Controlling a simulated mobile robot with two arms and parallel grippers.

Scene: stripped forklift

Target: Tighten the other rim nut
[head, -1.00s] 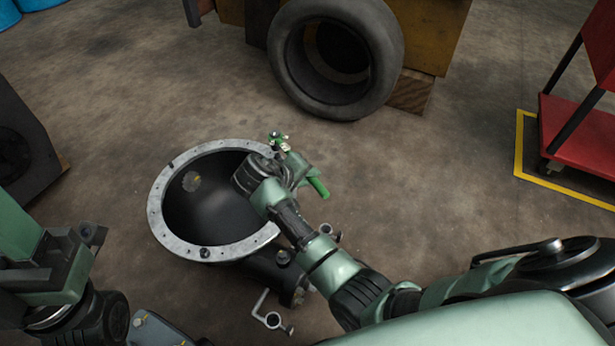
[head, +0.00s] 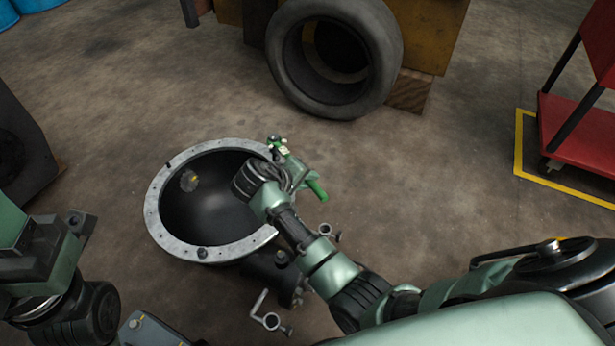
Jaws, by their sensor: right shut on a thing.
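A dark round bowl-shaped housing (head: 215,212) with a pale metal rim (head: 163,226) sits low in the middle. A dark nut (head: 202,253) stands on the near edge of the rim, and a small dark spot marks its far left. My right gripper (head: 283,153) is at the right side of the rim, shut on a green-handled tool (head: 317,190). My arm partly hides the tool and that part of the rim, so I cannot tell whether the tool touches a nut there. My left gripper (head: 74,224) is at the left, away from the housing; its jaw opening is unclear.
A large tire (head: 288,70) leans against yellow-brown blocks (head: 430,38) at the back. A red cart (head: 580,128) stands at the right by a yellow floor line (head: 518,150). A dark machine block is at the left. The floor between housing and tire is clear.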

